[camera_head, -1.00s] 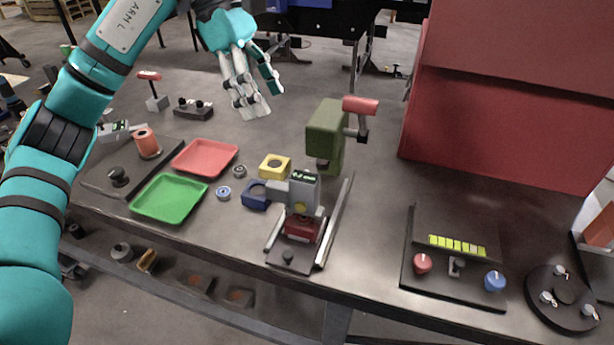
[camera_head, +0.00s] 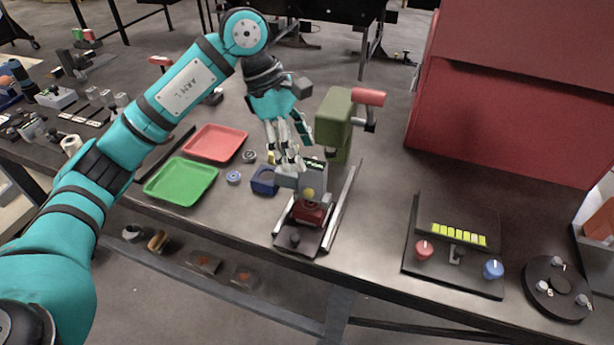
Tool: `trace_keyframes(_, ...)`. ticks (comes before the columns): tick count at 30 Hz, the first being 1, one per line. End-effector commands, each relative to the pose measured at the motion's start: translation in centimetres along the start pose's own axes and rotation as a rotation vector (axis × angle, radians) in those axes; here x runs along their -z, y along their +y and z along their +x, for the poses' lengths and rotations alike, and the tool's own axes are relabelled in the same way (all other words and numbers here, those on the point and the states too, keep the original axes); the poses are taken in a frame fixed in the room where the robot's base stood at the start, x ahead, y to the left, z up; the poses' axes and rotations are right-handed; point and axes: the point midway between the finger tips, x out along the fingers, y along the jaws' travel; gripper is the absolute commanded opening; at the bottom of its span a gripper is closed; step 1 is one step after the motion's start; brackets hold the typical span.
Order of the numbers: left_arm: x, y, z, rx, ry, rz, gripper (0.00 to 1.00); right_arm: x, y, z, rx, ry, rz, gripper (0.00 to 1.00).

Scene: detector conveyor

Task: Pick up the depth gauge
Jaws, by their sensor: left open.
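The depth gauge, which I take to be the grey device (camera_head: 314,182) with a small display on top, stands on a dark slide fixture (camera_head: 298,238) with two light rails and a red block (camera_head: 308,212). My left gripper (camera_head: 290,165) is open and points down at the gauge's upper left side. Its fingertips overlap the gauge's top in the picture; whether they touch it I cannot tell.
A green press (camera_head: 333,122) with a red handle stands close behind the gauge. A control panel (camera_head: 452,262) lies to the right. The table between is clear.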

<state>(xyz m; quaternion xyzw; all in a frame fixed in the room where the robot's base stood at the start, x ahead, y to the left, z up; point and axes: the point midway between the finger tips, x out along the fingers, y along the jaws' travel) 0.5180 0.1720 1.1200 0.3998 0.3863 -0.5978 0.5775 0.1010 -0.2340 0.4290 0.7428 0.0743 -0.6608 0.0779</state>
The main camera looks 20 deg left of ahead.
Motion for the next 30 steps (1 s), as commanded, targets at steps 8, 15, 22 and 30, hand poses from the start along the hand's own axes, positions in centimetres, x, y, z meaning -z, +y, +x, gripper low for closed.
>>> trace_keyframes(8,0.0,0.2,3.2,0.001,-0.001,0.0,0.6,-1.3,-0.2,-1.6,0.003,-0.024,0.0,0.4)
trace_keyframes(15,0.1,0.2,3.5,0.0,-0.001,0.001,0.6,-2.0,-0.3,-1.5,0.004,-0.034,0.001,0.4)
trace_keyframes(22,0.1,0.2,3.4,0.0,-0.001,0.0,0.3,-1.6,-0.2,-1.5,0.003,-0.03,0.001,0.4)
trace_keyframes(30,0.1,0.2,3.4,0.0,-0.001,0.0,0.0,-1.3,-0.2,-1.5,0.002,-0.024,0.001,0.4)
